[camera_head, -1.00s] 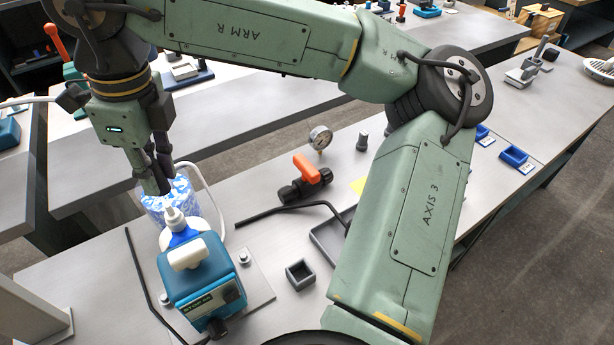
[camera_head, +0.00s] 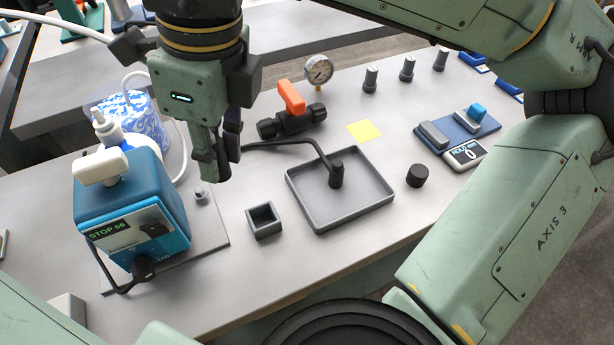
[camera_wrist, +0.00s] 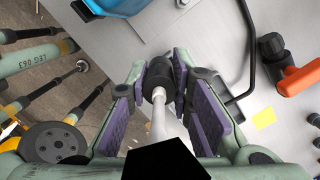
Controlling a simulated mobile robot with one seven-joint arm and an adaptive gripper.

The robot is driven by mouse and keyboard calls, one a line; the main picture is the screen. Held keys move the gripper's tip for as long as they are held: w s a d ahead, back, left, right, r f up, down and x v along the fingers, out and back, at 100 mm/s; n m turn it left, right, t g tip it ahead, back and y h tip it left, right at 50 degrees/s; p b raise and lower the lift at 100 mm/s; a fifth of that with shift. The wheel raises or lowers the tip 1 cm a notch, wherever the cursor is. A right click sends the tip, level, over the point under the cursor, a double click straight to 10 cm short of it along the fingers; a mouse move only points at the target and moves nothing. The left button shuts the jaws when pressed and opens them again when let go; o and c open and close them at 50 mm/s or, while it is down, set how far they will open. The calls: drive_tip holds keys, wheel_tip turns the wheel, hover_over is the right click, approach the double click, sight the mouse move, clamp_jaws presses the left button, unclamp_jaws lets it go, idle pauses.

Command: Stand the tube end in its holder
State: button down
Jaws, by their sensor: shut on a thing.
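My gripper (camera_head: 222,165) hangs over the bench between the pump and the grey tray. In the wrist view its purple-padded fingers (camera_wrist: 165,78) are on either side of a pale stem with a black end (camera_wrist: 158,112), which looks like the tube end; the black end points away from the camera. In the head view the fingers mostly hide it. A small grey square open socket (camera_head: 265,220), possibly the holder, stands on the bench below and right of my gripper, apart from it.
The blue pump (camera_head: 130,207) stands left, before a blue-and-white container (camera_head: 145,112). A black bent tube (camera_head: 300,141) reaches into the grey tray (camera_head: 372,212). An orange-handled valve (camera_head: 291,98) and gauge (camera_head: 318,70) stand behind. Bench space around the socket is clear.

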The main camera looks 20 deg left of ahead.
drive_tip(key=shift+n, duration=0.4)
drive_tip(key=s+d+f+b, duration=0.1)
drive_tip(key=s+f+b, duration=0.1)
drive_tip(key=f, duration=0.1)
drive_tip(key=s+d+f+b, duration=0.1)
drive_tip(key=s+f+b, duration=0.1)
drive_tip(key=b, duration=0.1)
drive_tip(key=s+d+f+b, duration=0.1)
drive_tip(key=s+f+b, duration=0.1)
drive_tip(key=f, duration=0.1)
drive_tip(key=shift+s+d+f, duration=0.25)
drive_tip(key=shift+f, duration=0.1)
hover_over(257, 187)
drive_tip(key=shift+s+d+f, duration=0.15)
drive_tip(key=shift+d+f, duration=0.2)
drive_tip(key=shift+f, duration=0.35)
drive_tip(key=shift+w+a+f, duration=0.1)
drive_tip(key=shift+w+f, duration=0.05)
drive_tip(key=shift+f, duration=0.75)
drive_tip(key=shift+w+f, duration=0.15)
drive_tip(key=shift+f, duration=0.75)
drive_tip(key=shift+f, duration=0.1)
drive_tip(key=shift+f, duration=0.2)
drive_tip(key=c, duration=1.4)
unclamp_jaws()
drive_tip(key=shift+r, duration=0.1)
drive_tip(key=shift+c, duration=0.2)
